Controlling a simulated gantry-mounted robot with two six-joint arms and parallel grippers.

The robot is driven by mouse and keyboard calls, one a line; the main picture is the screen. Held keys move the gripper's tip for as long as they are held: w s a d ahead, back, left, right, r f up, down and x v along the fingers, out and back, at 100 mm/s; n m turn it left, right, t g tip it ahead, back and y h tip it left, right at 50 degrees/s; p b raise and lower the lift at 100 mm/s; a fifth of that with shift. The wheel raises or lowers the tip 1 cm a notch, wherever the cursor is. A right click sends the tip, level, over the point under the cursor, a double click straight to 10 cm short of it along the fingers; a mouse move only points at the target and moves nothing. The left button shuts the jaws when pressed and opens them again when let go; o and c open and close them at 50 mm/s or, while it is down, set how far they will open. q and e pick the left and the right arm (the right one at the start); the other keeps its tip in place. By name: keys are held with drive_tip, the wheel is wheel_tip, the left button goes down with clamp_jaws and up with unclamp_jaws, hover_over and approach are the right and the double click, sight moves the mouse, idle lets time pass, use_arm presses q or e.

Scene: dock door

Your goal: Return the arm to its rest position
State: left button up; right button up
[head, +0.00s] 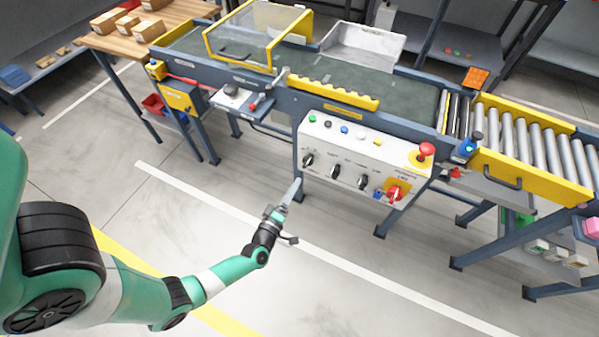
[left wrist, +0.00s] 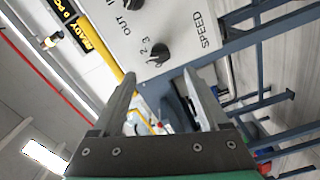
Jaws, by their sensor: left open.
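My left arm reaches in from the left side of the head view. Its gripper (head: 291,212) hangs over the floor in front of the conveyor's white control panel (head: 345,171). In the left wrist view the two fingers (left wrist: 158,88) are apart with nothing between them. Beyond the fingertips the panel face (left wrist: 165,30) shows a black knob and the lettering "SPEED" and "OUT". My right gripper is in neither view.
A conveyor (head: 400,95) with a yellow guard, a grey bin (head: 362,47) and a roller section (head: 530,150) runs across the back. A red mushroom button (head: 426,149) stands out from the panel. Open floor (head: 350,290) lies in front.

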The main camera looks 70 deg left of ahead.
use_arm(q)
drive_tip(key=shift+s+d, duration=0.45)
drive_tip(key=shift+s, duration=0.05)
